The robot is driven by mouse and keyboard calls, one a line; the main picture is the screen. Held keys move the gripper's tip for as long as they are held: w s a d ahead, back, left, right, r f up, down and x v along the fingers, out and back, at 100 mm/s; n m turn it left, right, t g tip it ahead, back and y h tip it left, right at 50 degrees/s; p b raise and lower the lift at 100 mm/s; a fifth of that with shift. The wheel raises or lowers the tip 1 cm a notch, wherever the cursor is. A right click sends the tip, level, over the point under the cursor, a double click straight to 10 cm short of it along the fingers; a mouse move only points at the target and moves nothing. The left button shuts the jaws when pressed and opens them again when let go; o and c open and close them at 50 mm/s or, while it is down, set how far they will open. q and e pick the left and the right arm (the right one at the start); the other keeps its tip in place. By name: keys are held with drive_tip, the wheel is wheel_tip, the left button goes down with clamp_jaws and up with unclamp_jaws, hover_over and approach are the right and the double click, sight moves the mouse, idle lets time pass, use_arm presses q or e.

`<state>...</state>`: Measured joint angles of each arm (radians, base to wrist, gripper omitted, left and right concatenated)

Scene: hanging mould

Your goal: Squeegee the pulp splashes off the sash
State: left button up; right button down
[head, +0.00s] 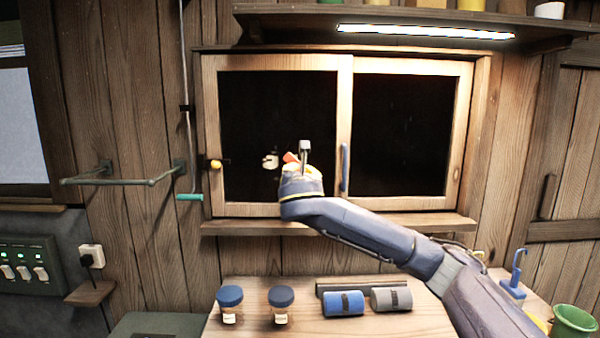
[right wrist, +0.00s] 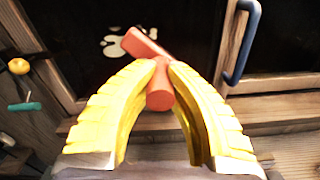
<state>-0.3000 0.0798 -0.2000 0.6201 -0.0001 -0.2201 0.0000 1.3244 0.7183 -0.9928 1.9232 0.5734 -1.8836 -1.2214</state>
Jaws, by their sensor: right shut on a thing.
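The window's left sash (head: 275,62) has a pale wooden frame and dark glass. A pale pulp splash (head: 270,161) lies on the lower part of that glass; it also shows in the right wrist view (right wrist: 116,46). My right gripper (head: 297,168) is in front of the sash, just right of the splash. In the right wrist view its yellow fingers (right wrist: 163,68) are shut on a red tool (right wrist: 159,94), apparently the squeegee. The tool's upper red part reaches up-left beside the splash. Whether it touches the glass I cannot tell. My left gripper is not in view.
A blue handle (head: 345,168) stands out right of my gripper. A yellow knob (head: 216,164) and a teal-handled crank (head: 189,197) are at the left. Blue-lidded jars (head: 229,296) and a blue roll (head: 343,303) stand on the bench below. A lit shelf overhangs above.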

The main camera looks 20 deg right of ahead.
drive_tip(key=shift+s+a, duration=0.15)
drive_tip(key=shift+s, duration=0.15)
drive_tip(key=shift+v, duration=1.5)
